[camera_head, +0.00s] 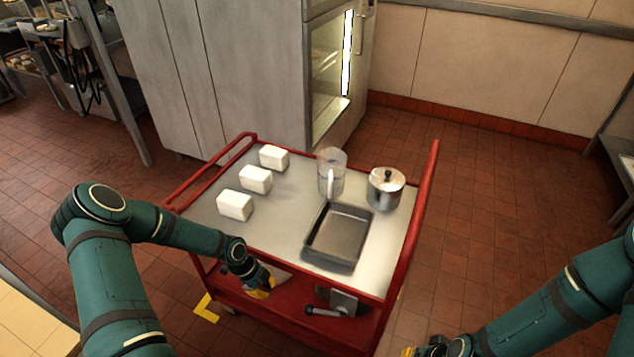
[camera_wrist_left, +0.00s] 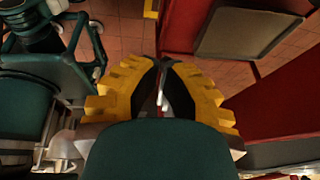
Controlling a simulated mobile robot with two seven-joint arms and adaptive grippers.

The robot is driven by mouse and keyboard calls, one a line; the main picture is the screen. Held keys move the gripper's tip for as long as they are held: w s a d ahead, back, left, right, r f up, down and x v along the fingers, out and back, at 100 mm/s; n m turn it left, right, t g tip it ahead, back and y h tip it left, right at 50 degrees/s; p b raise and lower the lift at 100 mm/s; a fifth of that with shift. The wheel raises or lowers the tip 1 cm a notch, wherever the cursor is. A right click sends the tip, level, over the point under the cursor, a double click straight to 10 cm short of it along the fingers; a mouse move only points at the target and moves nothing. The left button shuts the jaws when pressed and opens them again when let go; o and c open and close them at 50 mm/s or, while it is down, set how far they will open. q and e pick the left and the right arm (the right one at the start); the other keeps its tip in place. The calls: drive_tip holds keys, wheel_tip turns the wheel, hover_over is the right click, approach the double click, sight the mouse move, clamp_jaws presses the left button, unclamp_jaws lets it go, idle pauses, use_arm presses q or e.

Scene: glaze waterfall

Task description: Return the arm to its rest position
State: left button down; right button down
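My left arm (camera_head: 170,225) reaches in from the left, and its gripper (camera_head: 262,290) hangs low at the near left side of the red cart (camera_head: 412,240), below the level of its top. In the left wrist view the yellow fingers (camera_wrist_left: 160,68) come together at their tips, with nothing seen held between them. My right arm (camera_head: 560,305) comes in from the lower right. Its gripper (camera_head: 436,349) is at the bottom edge, partly cut off, so its opening cannot be judged.
The cart top holds three white blocks (camera_head: 255,180), a clear pitcher (camera_head: 331,173), a lidded metal pot (camera_head: 385,188) and an empty grey pan (camera_head: 338,236). A metal tool (camera_head: 335,304) is on the lower shelf. A steel cabinet (camera_head: 225,75) stands behind. Tiled floor is open at right.

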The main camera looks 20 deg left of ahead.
use_arm(q)
drive_tip(key=shift+d, duration=0.1)
drive_tip(key=s+d+r+n+h, duration=0.15)
drive_tip(key=d+n, duration=0.25)
drive_tip(key=d, duration=0.4)
drive_tip(key=s+d+r+n, duration=0.25)
drive_tip(key=d+n, duration=0.25)
drive_tip(key=d, duration=0.3)
drive_tip(key=s+d+r+n+y, duration=0.2)
drive_tip(key=s+d+r+n, duration=0.2)
drive_tip(key=n, duration=0.7)
drive_tip(key=s+d, duration=0.1)
drive_tip(key=s, duration=0.1)
drive_tip(key=shift+s+d+r+n+t, duration=0.25)
drive_tip(key=shift+s+r+n+t, duration=0.05)
drive_tip(key=shift+r, duration=0.1)
